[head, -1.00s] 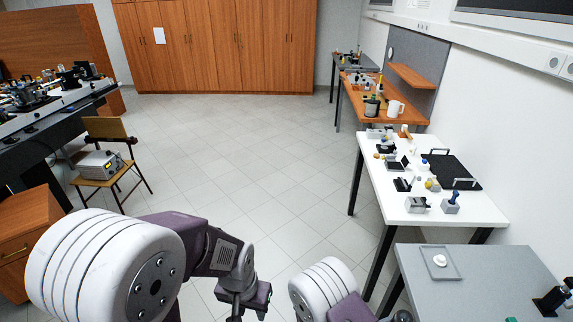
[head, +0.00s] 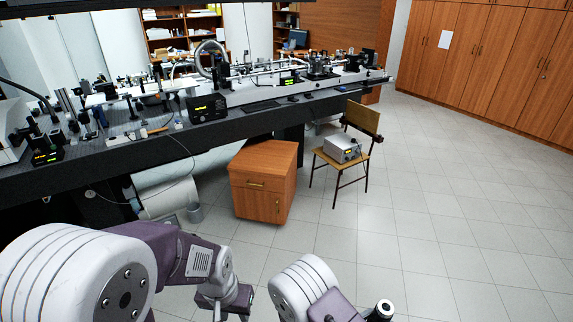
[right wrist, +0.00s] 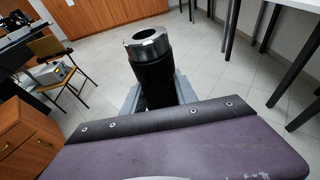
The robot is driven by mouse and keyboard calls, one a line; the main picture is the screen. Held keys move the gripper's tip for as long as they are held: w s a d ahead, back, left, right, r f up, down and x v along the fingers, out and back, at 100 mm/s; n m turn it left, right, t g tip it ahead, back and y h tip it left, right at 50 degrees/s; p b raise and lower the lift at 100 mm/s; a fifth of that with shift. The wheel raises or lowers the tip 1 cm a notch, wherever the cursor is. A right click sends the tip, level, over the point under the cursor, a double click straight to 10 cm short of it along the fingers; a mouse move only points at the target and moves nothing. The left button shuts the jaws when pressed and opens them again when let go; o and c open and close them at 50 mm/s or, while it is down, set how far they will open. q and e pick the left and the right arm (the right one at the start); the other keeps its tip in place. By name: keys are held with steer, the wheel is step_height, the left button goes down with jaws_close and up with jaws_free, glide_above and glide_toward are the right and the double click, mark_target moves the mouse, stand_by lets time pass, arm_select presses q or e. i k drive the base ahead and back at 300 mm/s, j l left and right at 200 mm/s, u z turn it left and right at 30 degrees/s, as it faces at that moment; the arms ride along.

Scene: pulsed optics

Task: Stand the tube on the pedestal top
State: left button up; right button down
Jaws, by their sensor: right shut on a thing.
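The tube (right wrist: 153,80) is a black cylinder with a shiny silver rim around a dark opening at its top. In the right wrist view it stands roughly upright between the grey jaws of my right gripper (right wrist: 157,96), which is shut on it. In the head view the tube's pale-rimmed top (head: 384,307) shows at the bottom edge; its lower part is hidden or out of frame. My left gripper (head: 226,306) hangs at the bottom edge of the head view, and its fingertips are cut off. I cannot pick out the pedestal for certain.
A long black optical table (head: 240,110) crowded with optics stands across the left and back. A wooden drawer cabinet (head: 263,185) stands in front of it. A chair (head: 343,155) bears a grey box (head: 342,148). The tiled floor (head: 430,230) on the right is clear.

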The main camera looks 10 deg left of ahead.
mark_target(264, 163)
steer(key=i+j+u, duration=0.4)
steer(key=i+u, duration=0.5)
steer(key=i, duration=0.2)
steer(key=i+z, duration=0.2)
steer(key=i, duration=0.35)
steer(key=i+z, duration=0.15)
steer(key=i, duration=0.45)
steer(key=i+j+z, duration=0.2)
steer(key=i, duration=0.35)
steer(key=i+j+z, duration=0.2)
steer(key=i, duration=0.4)
steer(key=l, duration=0.1)
